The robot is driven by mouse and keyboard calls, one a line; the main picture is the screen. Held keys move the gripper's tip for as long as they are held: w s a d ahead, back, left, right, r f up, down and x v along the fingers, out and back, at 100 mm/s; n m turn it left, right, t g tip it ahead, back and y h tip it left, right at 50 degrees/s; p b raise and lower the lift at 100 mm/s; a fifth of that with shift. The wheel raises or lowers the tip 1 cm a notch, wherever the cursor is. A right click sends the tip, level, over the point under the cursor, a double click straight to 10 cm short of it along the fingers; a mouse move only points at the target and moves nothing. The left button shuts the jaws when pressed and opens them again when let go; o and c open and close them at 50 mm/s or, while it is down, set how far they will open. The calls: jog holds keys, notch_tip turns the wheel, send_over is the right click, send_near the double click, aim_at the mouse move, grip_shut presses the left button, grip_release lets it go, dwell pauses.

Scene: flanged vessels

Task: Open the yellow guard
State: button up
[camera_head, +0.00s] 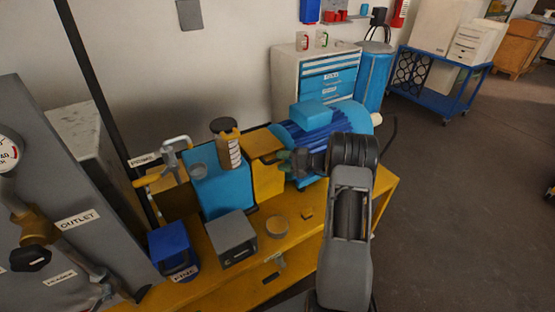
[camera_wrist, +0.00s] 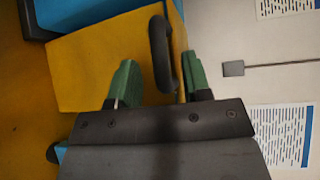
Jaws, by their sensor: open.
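The yellow guard (camera_head: 266,178) is a box-shaped cover between the blue pump body (camera_head: 222,185) and the blue motor (camera_head: 312,125). In the wrist view the guard (camera_wrist: 95,65) fills the upper left, with a curved black handle (camera_wrist: 160,50) on it. My gripper (camera_head: 287,160) is at the guard's right side, by its upper edge. In the wrist view the green fingertips (camera_wrist: 160,62) are apart, one on each side of the handle, with gaps visible. The handle is hidden behind my gripper in the head view.
The guard stands on a yellow bench (camera_head: 330,222). A blue box (camera_head: 173,252), a grey box (camera_head: 231,238) and a round tan disc (camera_head: 277,227) lie in front. A brown-and-yellow oiler (camera_head: 228,148) rises from the pump.

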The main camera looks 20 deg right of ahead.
jog(key=shift+x, duration=1.2)
jog(key=shift+c, duration=0.3)
grip_shut()
